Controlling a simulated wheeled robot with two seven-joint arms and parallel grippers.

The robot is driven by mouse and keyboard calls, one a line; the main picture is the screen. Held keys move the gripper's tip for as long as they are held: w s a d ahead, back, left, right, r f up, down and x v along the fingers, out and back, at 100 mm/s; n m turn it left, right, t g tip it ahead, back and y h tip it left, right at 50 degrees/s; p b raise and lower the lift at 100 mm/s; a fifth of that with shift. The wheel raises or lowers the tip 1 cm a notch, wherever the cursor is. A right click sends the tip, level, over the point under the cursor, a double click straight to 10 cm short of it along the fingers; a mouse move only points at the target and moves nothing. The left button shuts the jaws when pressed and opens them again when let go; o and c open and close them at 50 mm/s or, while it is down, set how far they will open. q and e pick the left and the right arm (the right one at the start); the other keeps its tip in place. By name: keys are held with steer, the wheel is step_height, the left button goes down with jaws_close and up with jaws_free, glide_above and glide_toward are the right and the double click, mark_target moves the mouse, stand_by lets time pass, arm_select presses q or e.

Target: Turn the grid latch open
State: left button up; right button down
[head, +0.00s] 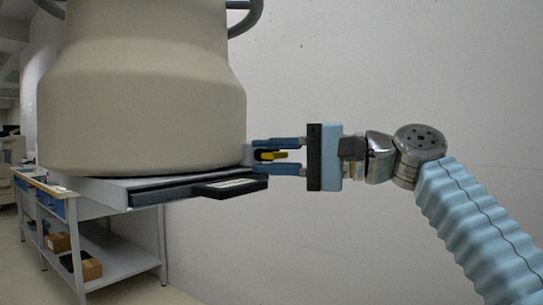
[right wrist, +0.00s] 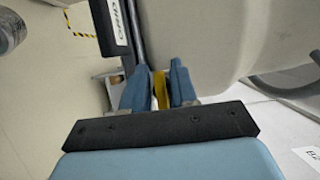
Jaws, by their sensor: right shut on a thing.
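The grid latch (head: 275,155) is a small yellow lever with a dark end, at the right side of the cart below the large beige body. My right gripper (head: 262,156) comes in from the right, with its blue fingers above and below the latch, shut on it. In the right wrist view the yellow latch (right wrist: 160,90) shows as a strip between the two fingers (right wrist: 158,88). The black grid piece (head: 230,187) with a white label lies just below and left of the gripper. Its label (right wrist: 112,18) also shows in the right wrist view. My left gripper is out of view.
The beige rounded body (head: 140,100) fills the upper left, close to my right fingertips. A grey bench (head: 120,262) with boxes on its lower shelf stands below left. The wall (head: 400,70) behind is plain, with free room around my right arm.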

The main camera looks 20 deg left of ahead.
steer(key=shift+f, duration=0.1)
steer(key=c, duration=1.2)
jaws_free()
steer(key=d, duration=1.3)
steer(key=shift+w+d+b, duration=0.3)
steer(key=shift+d+b, duration=0.05)
steer(key=shift+d, duration=0.05)
